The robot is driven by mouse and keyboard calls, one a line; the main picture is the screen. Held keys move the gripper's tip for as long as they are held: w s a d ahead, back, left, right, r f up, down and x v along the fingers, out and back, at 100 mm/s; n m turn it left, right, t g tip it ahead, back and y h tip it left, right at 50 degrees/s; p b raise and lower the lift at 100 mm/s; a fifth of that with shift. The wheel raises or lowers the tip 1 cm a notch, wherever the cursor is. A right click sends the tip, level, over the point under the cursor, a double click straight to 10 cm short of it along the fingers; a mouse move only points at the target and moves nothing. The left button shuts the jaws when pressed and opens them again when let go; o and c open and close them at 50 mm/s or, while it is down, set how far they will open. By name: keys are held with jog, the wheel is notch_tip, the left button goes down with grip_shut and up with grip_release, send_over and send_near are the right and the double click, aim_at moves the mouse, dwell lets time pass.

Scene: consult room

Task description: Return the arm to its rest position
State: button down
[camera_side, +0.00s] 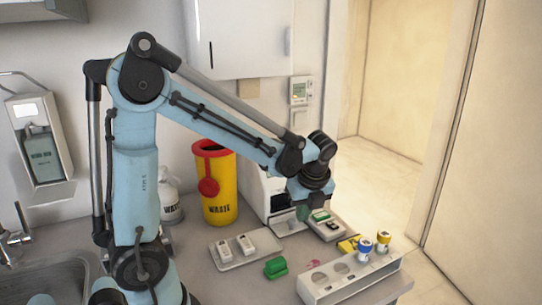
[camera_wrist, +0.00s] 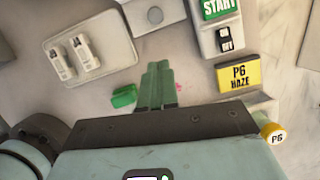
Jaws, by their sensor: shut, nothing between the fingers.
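My light-blue arm reaches over the counter from the left in the side view. My gripper (camera_side: 303,213) hangs above the counter in front of the white machine. In the wrist view, the green fingers of my gripper (camera_wrist: 157,70) are together with nothing between them. A small green block (camera_wrist: 124,96) lies on the counter just left of the fingers; it also shows in the side view (camera_side: 276,267). My gripper is apart from it.
A tray (camera_side: 218,263) holds two white cassettes. A white rack (camera_side: 330,291) holds capped tubes at the front right. A yellow P6 label box (camera_wrist: 238,76) and a device with a green START key (camera_wrist: 219,8) stand nearby. A yellow waste bin (camera_side: 218,190) stands behind. A sink (camera_side: 55,285) is left.

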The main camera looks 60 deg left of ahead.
jog(key=s+d+r+n+t+h, duration=0.1)
jog(key=s+d+r+n+t, duration=0.1)
jog(key=n, duration=0.8)
jog(key=s+d+r+n+t+h, duration=0.2)
jog(key=s+d+r+n+t, duration=0.1)
jog(key=d+n, duration=0.4)
jog(key=s+n+t, duration=0.1)
jog(key=n, duration=0.1)
jog(key=shift+s+d+n+t+h, duration=0.2)
jog(key=shift+s+n+t+h, duration=0.1)
jog(key=shift+n, duration=0.1)
jog(key=shift+w, duration=0.15)
